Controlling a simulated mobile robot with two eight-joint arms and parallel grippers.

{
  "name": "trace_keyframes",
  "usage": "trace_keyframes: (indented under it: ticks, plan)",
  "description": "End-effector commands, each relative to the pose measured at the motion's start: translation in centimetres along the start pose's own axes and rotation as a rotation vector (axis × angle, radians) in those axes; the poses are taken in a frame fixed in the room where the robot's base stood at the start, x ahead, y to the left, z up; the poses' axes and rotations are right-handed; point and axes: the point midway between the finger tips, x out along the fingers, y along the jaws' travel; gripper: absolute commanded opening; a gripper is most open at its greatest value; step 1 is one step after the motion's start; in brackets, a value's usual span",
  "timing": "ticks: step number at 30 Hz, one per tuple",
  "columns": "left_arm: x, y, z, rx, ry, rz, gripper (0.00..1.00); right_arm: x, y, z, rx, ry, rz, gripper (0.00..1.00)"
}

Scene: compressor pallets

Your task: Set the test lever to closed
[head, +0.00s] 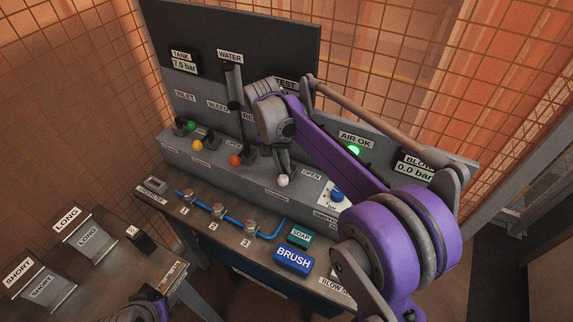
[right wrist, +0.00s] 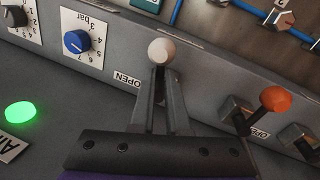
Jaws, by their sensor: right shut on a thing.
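The test lever (head: 282,181) has a white ball knob and stands on the grey ledge of the panel. Its knob also shows in the right wrist view (right wrist: 161,52), beyond my fingertips. My right gripper (head: 284,165) reaches down to it and is shut on the lever just behind the knob; the fingers (right wrist: 160,105) hide most of the stem. An OPEN label (head: 311,175) is beside the lever, to its right in the head view. The TEST sign (head: 286,84) is partly covered by my right wrist. Only part of my left arm shows at the bottom edge; its fingers cannot be made out.
Levers with orange (head: 235,160), yellow (head: 198,146) and green (head: 191,126) knobs stand left along the ledge. A blue regulator knob (head: 337,195) is close on the right. The AIR OK lamp (head: 354,150) glows green. A blue BRUSH block (head: 293,261) lies on the bench in front.

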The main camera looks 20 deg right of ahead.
Motion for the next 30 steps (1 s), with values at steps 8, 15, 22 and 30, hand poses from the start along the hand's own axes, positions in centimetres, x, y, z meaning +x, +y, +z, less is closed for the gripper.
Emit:
trace_keyframes:
  ticks: [8,15,22,30]
  plan:
    - [-0.10,0.00,-0.12,0.000,0.001,0.000,0.50,-0.16,-0.56,-0.17,0.165,-0.033,-0.001,0.00]
    - [-0.13,0.00,-0.16,0.000,0.001,0.000,0.50,-0.19,-0.77,-0.28,0.237,-0.046,-0.001,0.00]
    - [-0.14,0.00,-0.17,0.000,0.002,0.000,0.50,-0.20,-0.82,-0.30,0.256,-0.050,-0.001,0.00]
    - [-0.14,0.00,-0.17,0.000,0.002,0.000,0.50,-0.21,-0.82,-0.30,0.256,-0.050,-0.002,0.00]
